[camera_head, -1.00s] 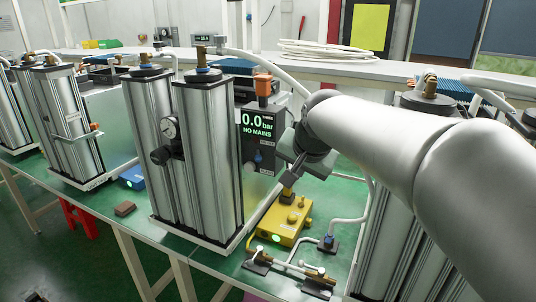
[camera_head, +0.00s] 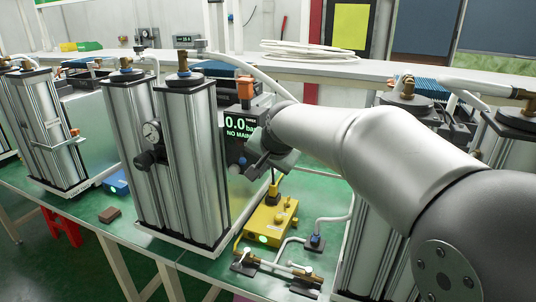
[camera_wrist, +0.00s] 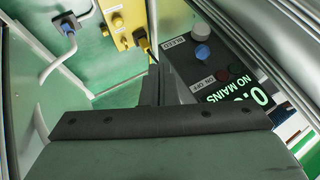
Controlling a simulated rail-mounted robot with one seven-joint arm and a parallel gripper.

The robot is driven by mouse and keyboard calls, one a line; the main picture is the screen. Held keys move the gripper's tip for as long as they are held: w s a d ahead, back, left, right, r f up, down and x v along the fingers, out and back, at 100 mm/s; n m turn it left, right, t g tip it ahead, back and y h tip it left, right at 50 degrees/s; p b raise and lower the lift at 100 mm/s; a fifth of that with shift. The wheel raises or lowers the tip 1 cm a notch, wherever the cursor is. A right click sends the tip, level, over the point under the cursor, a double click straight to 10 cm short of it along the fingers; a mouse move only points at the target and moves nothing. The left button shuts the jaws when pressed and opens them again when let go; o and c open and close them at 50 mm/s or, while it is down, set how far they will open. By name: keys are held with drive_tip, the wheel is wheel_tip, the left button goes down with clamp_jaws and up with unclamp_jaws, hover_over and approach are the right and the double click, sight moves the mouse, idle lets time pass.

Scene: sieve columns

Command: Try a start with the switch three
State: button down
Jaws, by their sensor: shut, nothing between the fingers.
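The dark control box (camera_head: 243,125) stands beside the twin silver columns (camera_head: 170,160), its green display reading 0.0 bar and NO MAINS. I cannot read a number three on any switch. My gripper (camera_head: 272,185) is shut and empty, in front of the box's right side and above the yellow box (camera_head: 270,222). In the wrist view my fingers (camera_wrist: 153,72) lie beside the control box face.
Pipes and brass fittings (camera_head: 275,265) lie in front of the yellow box. More columns (camera_head: 48,135) stand at the left, and others partly behind my arm at the right. A brown block (camera_head: 109,215) lies on the green bench. Coiled white hose (camera_head: 310,50) rests on the back bench.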

sight(242, 157)
drive_tip(key=w+a+f+p, duration=0.1)
drive_tip(key=w+a, duration=0.3)
drive_tip(key=shift+w+f+p, duration=0.15)
drive_tip(key=shift+f+p, duration=0.25)
